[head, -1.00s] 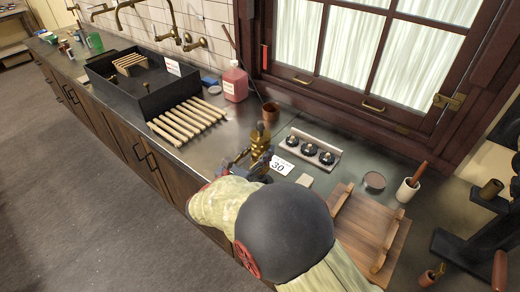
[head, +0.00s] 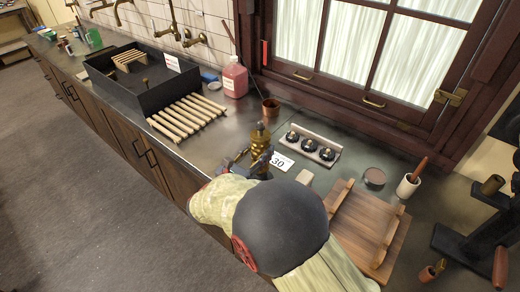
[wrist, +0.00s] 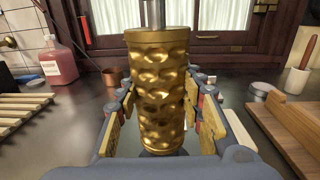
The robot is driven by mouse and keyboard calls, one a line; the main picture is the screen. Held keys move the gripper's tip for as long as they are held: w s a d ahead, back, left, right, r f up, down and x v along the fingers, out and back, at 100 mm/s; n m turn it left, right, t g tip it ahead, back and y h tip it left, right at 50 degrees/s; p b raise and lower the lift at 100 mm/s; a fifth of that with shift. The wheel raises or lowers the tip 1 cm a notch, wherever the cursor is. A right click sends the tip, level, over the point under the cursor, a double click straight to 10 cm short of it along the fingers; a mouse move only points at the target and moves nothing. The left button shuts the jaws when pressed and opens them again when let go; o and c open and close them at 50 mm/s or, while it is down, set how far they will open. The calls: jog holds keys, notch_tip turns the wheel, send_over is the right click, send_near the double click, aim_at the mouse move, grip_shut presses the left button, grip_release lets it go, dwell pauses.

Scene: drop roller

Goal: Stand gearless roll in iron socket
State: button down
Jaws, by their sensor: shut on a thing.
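A brass roll with a dimpled surface and a steel shaft at its top (wrist: 162,90) stands upright between my gripper's fingers (wrist: 160,115). My gripper is shut on it. In the head view the roll (head: 261,136) and my gripper (head: 256,163) are above the counter, left of a white card marked 30 (head: 282,162). A pale tray with three dark round pieces (head: 312,146) lies right of the roll. I cannot tell whether one is the iron socket.
A copper cup (head: 271,108) and a pink bottle (head: 235,77) stand behind. A slatted wooden rack (head: 188,117) and a dark sink (head: 140,85) lie left. A wooden board (head: 362,235), a round tin (head: 374,177) and a white pot (head: 408,186) are at right.

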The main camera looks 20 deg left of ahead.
jog(key=shift+r, duration=0.2)
jog(key=c, duration=1.4)
grip_release()
jog(key=shift+o, duration=1.2)
jog(key=shift+f, duration=0.1)
jog(key=shift+o, duration=0.4)
jog(key=shift+s+f, duration=0.1)
jog(key=shift+f, duration=0.1)
jog(key=v, duration=1.2)
jog(key=shift+r, duration=0.15)
